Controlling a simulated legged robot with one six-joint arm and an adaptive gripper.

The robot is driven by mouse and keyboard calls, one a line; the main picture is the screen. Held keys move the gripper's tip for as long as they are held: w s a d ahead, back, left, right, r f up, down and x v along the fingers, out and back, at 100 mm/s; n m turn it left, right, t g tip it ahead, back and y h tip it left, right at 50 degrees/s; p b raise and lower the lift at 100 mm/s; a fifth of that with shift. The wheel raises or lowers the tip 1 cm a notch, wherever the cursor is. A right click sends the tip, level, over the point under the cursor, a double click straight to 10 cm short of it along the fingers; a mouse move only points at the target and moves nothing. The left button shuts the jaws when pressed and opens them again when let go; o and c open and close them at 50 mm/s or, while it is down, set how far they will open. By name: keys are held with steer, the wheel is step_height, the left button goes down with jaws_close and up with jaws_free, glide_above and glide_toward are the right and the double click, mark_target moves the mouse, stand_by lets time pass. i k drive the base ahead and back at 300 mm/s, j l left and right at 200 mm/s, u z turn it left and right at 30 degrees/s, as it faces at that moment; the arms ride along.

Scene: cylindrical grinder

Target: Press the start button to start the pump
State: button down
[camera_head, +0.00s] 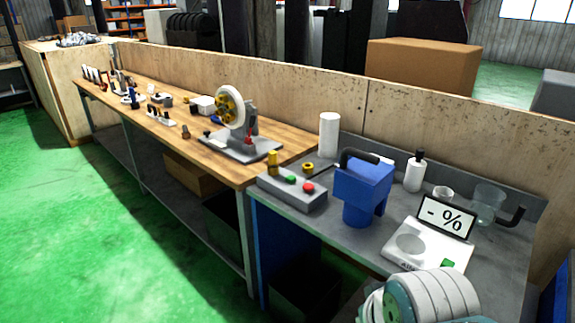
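A grey control box (291,192) sits at the front left corner of the grey bench top. It has a green button (291,179) and a red button (308,188) on its upper face. A blue pump-like unit (362,194) with a black handle stands just to the right of the box. Nothing touches the green button. The frame does not show whether the pump runs. My gripper is not in view. A white ribbed, teal-edged part, which may belong to my arm, shows at the bottom right, in front of the bench.
A white bottle (415,172) and glass vessels stand behind. A long wooden bench (290,155) runs left. The green floor in front is clear.

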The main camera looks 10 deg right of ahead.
mark_target(290, 180)
steer(key=i+j+z, duration=0.15)
steer(key=i+j, duration=0.25)
steer(key=i+j+z, duration=0.1)
steer(key=i+j, duration=0.25)
steer(key=i+j+z, duration=0.15)
steer(key=i+j, duration=0.2)
steer(key=j, duration=0.25)
steer(key=i+j+z, duration=0.1)
steer(key=i+j, duration=0.2)
steer(key=j, duration=0.2)
